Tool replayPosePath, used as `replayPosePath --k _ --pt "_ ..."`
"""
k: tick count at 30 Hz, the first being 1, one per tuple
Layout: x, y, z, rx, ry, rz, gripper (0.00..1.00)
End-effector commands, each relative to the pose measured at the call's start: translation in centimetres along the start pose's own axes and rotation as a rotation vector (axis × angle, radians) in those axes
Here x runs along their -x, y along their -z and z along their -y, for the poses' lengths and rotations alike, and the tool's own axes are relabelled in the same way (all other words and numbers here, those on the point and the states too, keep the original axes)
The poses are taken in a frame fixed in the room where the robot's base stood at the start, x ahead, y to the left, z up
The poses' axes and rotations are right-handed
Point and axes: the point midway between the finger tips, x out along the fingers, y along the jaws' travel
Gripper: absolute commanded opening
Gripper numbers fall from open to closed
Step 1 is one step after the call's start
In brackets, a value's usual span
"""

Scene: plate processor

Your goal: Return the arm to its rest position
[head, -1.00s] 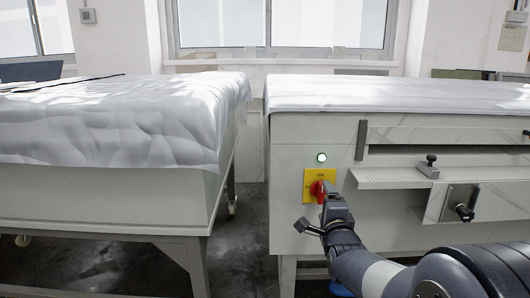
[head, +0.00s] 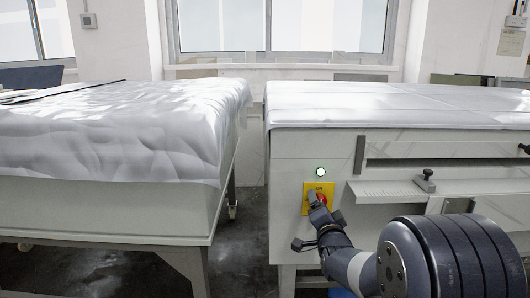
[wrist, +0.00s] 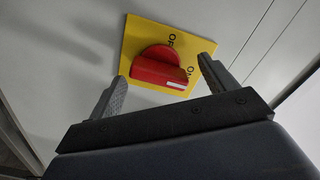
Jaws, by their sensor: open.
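My gripper (head: 318,203) is at the front of the plate processor (head: 290,150), just in front of a red rotary switch (head: 323,199) on a yellow plate (head: 310,188). In the wrist view my gripper (wrist: 163,75) is open and empty. Its two fingers stand apart, with the red knob (wrist: 158,70) showing between and beyond them. Whether the fingertips still reach beside the knob is hard to tell. The letters on the yellow plate (wrist: 140,40) are partly hidden by the knob and the right finger. In the head view the gripper covers part of the switch.
A green-white lamp (head: 320,171) is lit above the switch. A ledge (head: 385,190) with a black clamp knob (head: 426,180) juts out right of my gripper. A cloth-covered table (head: 120,207) stands at the left, with a floor gap (head: 250,225) between.

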Motion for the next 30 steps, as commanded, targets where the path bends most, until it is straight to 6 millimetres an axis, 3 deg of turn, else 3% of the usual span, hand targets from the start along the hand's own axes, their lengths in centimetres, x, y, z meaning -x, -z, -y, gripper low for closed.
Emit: replayPosePath --k 30 --pt "0.02 0.18 0.48 0.802 -0.001 0.003 0.8"
